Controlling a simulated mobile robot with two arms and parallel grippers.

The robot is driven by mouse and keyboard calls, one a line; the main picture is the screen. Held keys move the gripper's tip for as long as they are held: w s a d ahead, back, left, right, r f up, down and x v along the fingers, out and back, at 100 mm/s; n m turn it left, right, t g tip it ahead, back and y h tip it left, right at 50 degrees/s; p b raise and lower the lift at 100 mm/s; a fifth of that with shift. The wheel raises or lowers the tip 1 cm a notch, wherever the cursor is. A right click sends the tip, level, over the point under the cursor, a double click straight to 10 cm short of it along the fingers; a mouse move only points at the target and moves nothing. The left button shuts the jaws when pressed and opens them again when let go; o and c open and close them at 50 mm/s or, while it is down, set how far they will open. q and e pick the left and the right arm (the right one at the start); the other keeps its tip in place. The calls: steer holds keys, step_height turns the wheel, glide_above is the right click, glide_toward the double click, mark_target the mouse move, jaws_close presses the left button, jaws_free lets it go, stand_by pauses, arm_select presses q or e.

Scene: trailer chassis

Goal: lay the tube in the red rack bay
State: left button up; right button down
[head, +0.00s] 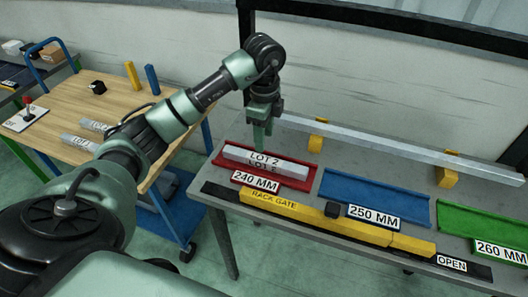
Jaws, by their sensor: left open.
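A grey square tube (290,168) labelled LOT 2 lies lengthwise in the red rack bay (308,184), which carries a 240 MM label. My left gripper (262,148) points down at the tube's left part, its fingers open. A finger hides a little of the tube; I cannot tell whether it touches it. My right gripper is not in view.
A yellow rack gate (315,216) runs along the table front. A blue bay (362,197) and green bay (480,230) lie to the right. A long bar (390,149) rests on yellow supports behind. The wooden cart (105,95) at left holds further grey tubes (78,142).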

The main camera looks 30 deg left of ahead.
arm_select(q)
step_height(320, 180, up, 4)
stand_by(1.5)
